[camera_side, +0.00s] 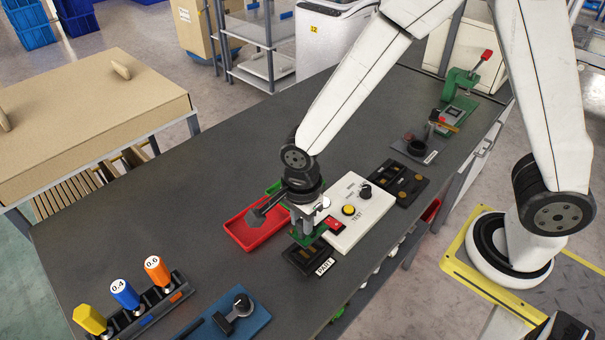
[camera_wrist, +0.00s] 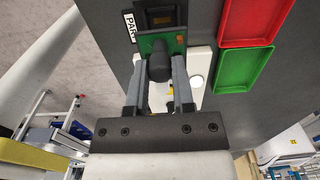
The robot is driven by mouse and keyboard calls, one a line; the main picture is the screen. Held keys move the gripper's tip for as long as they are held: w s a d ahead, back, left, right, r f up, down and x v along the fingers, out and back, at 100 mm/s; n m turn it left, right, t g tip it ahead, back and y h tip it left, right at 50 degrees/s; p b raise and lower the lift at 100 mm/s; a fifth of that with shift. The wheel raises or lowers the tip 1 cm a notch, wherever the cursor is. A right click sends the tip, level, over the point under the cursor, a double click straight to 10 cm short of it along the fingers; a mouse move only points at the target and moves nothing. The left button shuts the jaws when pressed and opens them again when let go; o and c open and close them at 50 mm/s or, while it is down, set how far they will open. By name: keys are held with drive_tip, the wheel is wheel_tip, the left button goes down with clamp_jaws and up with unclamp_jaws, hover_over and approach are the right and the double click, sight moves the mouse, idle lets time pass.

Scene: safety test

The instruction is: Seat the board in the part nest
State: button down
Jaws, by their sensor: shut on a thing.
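My gripper (camera_side: 309,229) is shut on a green board (camera_side: 303,240) and holds it near the part nest. The nest (camera_side: 303,265) is a dark block with a white PART label, close to the front edge of the bench. In the wrist view the green board (camera_wrist: 147,46) shows beyond my gripper (camera_wrist: 160,72), with a dark rounded piece between the fingers. There the nest (camera_wrist: 168,17) lies just past the board, beside its PART label. The board appears above or overlapping the nest's edge; I cannot tell whether they touch.
A white test box (camera_side: 359,212) with a yellow button stands right of my gripper. A red tray (camera_side: 246,238) and a partly hidden green tray lie behind it. Coloured-handled drivers (camera_side: 124,294) and a blue fixture (camera_side: 240,318) are at front left. The bench's left middle is clear.

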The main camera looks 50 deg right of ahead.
sight(302, 239)
drive_tip(key=shift+f, duration=2.4)
drive_tip(key=shift+f, duration=0.95)
idle(0.9)
drive_tip(key=shift+c, duration=2)
unclamp_jaws()
drive_tip(key=shift+o, duration=0.2)
drive_tip(key=o, duration=0.4)
drive_tip(key=shift+c, duration=0.2)
drive_tip(key=shift+r, duration=0.2)
drive_tip(key=shift+r, duration=3.3)
